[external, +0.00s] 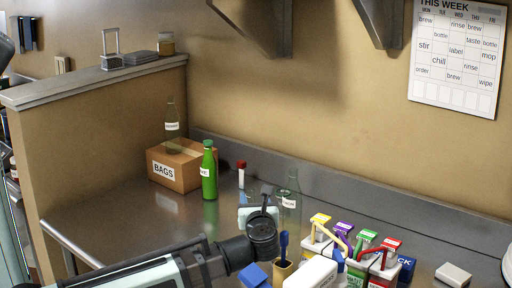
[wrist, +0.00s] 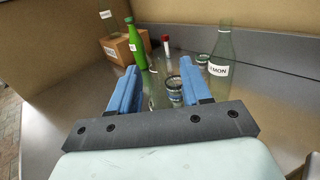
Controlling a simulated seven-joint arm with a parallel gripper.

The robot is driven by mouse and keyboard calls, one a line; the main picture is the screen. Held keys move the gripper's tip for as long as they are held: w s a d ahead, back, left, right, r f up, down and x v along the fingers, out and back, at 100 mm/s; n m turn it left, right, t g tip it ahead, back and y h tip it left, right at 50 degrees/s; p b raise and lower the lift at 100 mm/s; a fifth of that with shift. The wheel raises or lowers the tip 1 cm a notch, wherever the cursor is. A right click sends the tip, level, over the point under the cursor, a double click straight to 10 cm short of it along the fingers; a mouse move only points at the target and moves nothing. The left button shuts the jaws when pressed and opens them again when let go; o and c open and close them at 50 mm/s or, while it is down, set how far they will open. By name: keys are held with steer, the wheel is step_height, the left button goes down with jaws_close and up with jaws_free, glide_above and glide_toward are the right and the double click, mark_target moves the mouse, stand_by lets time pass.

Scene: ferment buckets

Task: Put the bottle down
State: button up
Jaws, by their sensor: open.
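My gripper (wrist: 160,78) is open, its two blue fingers apart; in the external view it (external: 259,212) is low over the steel counter. Between the fingers in the wrist view is a faint clear glass shape (wrist: 157,88), perhaps a bottle, with a small glass jar (wrist: 175,88) beside it. I cannot tell whether the fingers touch either. A clear bottle with a white label (external: 290,202) stands upright right of the gripper; it also shows in the wrist view (wrist: 219,68). A green bottle (external: 209,172) stands upright farther left, also in the wrist view (wrist: 136,46).
A cardboard BAGS box (external: 190,168) has another clear bottle (external: 171,128) standing on it. A red-capped tube (external: 241,174) stands behind the gripper. The counter's left part is bare.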

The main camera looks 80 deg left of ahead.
mark_target(253, 194)
steer(key=shift+a+f, duration=0.3)
steer(key=shift+a, duration=3.45)
jaws_close()
